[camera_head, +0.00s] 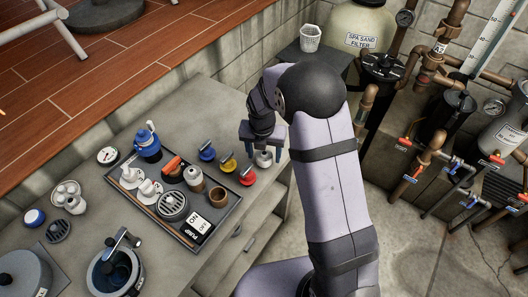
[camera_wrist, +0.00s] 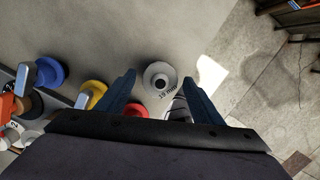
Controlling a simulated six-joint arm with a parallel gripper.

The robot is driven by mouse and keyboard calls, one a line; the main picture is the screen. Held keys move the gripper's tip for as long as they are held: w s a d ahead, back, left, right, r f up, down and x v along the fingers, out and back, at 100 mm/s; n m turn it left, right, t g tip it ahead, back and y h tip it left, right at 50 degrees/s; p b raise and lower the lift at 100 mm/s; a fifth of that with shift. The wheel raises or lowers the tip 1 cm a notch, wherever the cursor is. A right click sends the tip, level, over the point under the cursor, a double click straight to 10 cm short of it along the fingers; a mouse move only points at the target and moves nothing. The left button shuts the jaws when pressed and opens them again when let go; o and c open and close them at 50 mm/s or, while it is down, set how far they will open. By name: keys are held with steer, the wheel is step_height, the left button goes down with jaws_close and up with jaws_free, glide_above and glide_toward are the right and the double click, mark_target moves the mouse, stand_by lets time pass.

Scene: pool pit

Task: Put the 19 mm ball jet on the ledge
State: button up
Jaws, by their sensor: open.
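A pale grey round ball jet (camera_wrist: 160,78) with a dark centre hole stands on the grey concrete surface, with a "19 mm" label beside it in the wrist view. It also shows in the head view as a small pale fitting (camera_head: 264,159) under my gripper (camera_head: 262,143). My gripper points down and is open, with one blue finger on either side of the jet in the wrist view. Contact cannot be told. The concrete top (camera_head: 218,110), which looks like the ledge, lies around the jet. My gripper partly hides the jet in the head view.
Blue (camera_head: 207,151), yellow (camera_head: 228,163) and red (camera_head: 246,176) handled fittings stand just left of my gripper. The surface's right edge is close; open floor lies beyond.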

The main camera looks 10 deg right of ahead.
mark_target(263, 160)
steer(key=shift+r, duration=0.1)
step_height(263, 160, up, 12)
steer(key=s+b, duration=0.2)
steer(key=b, duration=0.1)
steer(key=s+d+f+m, duration=0.2)
steer(key=s+f+m, duration=0.1)
steer(key=s+m, duration=0.8)
steer(key=s+d+f+m+g, duration=0.1)
steer(key=s+d+f+m, duration=0.1)
steer(key=s+m, duration=0.9)
steer(key=f+m, duration=0.1)
steer(key=m, duration=0.8)
steer(key=shift+s+m+g+y, duration=0.15)
steer(key=shift+m+g+y, duration=0.15)
